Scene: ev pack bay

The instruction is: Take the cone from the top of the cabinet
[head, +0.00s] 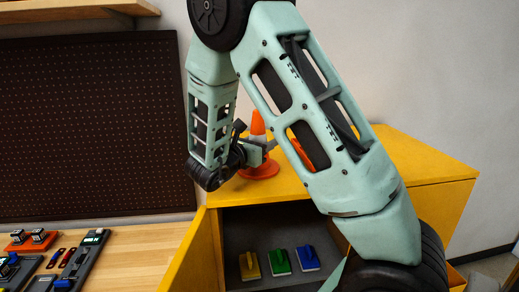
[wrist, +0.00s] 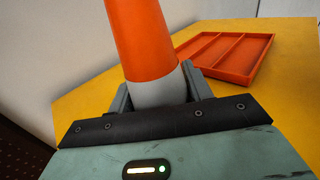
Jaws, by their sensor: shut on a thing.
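The orange cone (head: 258,127) with a grey-white band stands upright on the top of the yellow cabinet (head: 425,165) in the head view. In the wrist view the cone (wrist: 140,40) rises between my gripper's fingers. My gripper (wrist: 160,92) is shut on the cone at its pale band. In the head view my gripper (head: 257,152) reaches the cone from the left, low over the cabinet top. The cone's orange base shows below the gripper in the head view. I cannot tell whether the base touches the cabinet top.
An orange divided tray (wrist: 230,55) lies on the cabinet top beyond the cone. The open cabinet holds yellow, green and blue blocks with handles (head: 279,262). A wooden bench (head: 140,245) with tools stands left, below a dark pegboard (head: 90,120).

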